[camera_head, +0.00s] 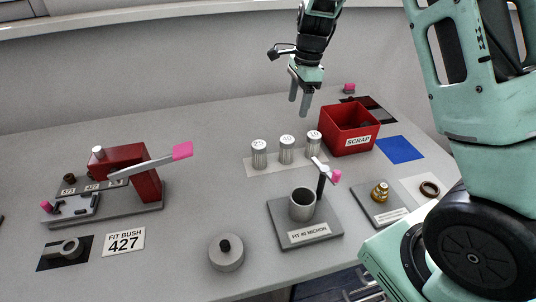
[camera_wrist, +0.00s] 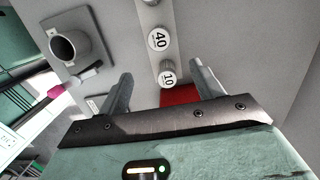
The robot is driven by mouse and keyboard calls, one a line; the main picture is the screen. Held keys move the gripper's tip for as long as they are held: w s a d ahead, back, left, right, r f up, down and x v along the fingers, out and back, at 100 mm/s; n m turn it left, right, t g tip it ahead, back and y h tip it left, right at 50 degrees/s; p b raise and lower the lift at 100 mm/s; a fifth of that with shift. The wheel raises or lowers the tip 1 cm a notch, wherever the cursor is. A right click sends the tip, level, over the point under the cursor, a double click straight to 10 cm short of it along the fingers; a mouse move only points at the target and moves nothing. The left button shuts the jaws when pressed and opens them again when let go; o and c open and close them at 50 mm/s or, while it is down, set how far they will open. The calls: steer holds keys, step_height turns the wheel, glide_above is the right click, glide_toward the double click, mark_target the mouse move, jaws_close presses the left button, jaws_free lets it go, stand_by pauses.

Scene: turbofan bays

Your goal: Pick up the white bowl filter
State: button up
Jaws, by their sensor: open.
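Three ribbed silver-grey filters with white numbered tops stand upright in a row on a pale strip: left (camera_head: 259,154), middle (camera_head: 286,150) and right (camera_head: 313,145). I cannot tell by colour which one is the white bowl filter. In the wrist view one top reads 40 (camera_wrist: 158,39) and the one beside it reads 10 (camera_wrist: 168,73). My gripper (camera_head: 300,103) is open and empty, pointing down above and behind the row. In the wrist view the 10 filter appears between my fingertips (camera_wrist: 160,75), with no visible contact.
A red SCRAP bin (camera_head: 342,140) stands right of the row. A grey cup (camera_head: 302,205) sits on a plate labelled FIT 40 MICRON (camera_head: 320,232), beside a pink-tipped lever (camera_head: 325,172). A red lever press (camera_head: 135,165) stands left. The bench between press and filters is clear.

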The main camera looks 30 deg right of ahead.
steer(key=p, duration=0.2)
glide_toward(286, 149)
steer(key=f, duration=0.2)
steer(key=w+d+f, duration=0.1)
steer(key=w+f, duration=0.1)
steer(key=f, duration=0.1)
steer(key=shift+d+f, duration=0.15)
steer(key=shift+f, duration=0.15)
steer(key=shift+a+f+p, duration=0.25)
steer(key=shift+f+p, duration=0.1)
steer(key=shift+f, duration=0.7)
steer(key=shift+a+f+p, duration=0.2)
steer(key=shift+f+p, duration=0.1)
steer(key=shift+f, duration=0.7)
steer(key=shift+a+f+p, duration=0.25)
steer(key=shift+f+p, duration=0.1)
steer(key=shift+f, duration=0.7)
steer(key=c, duration=1.2)
